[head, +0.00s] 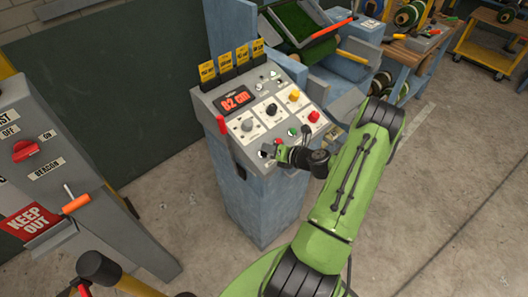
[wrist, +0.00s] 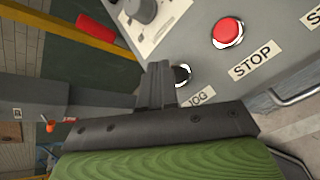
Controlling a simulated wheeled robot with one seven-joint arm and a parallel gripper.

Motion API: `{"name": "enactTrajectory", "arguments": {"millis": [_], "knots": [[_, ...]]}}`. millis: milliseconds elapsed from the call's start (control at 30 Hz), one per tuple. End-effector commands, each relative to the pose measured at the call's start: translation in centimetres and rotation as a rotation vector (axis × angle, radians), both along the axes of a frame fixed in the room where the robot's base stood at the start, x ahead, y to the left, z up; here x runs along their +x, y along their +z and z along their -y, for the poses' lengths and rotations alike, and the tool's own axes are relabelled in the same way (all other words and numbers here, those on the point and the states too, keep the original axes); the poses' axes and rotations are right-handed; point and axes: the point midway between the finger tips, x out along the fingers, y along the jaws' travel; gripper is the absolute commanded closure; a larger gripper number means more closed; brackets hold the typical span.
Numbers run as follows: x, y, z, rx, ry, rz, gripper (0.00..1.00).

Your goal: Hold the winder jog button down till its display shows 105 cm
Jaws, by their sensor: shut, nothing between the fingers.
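The winder's red display (head: 236,101) reads 82 cm on the sloped face of the grey control panel (head: 215,98). The dark jog button (wrist: 182,75) with a pale ring shows in the wrist view above a partly hidden JOG label (wrist: 201,96). My gripper (wrist: 158,68) is shut and empty, its fingertips at the button's left side, partly covering it. In the head view my gripper (head: 276,151) is at the panel's lower front edge. I cannot tell whether the fingertips press the button.
A red STOP button (wrist: 228,32) lies right of the jog button. Knobs, a yellow button (head: 294,96) and a red lever (head: 222,126) share the panel. A grey beacon cabinet (head: 60,150) stands at left. Open concrete floor lies at right.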

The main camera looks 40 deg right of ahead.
Motion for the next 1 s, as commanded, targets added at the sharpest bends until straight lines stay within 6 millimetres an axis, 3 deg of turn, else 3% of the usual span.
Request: {"name": "enactTrajectory", "arguments": {"millis": [1000], "knots": [[0.5,-1.3,0.0,0.000,0.001,-0.001,1.00]]}}
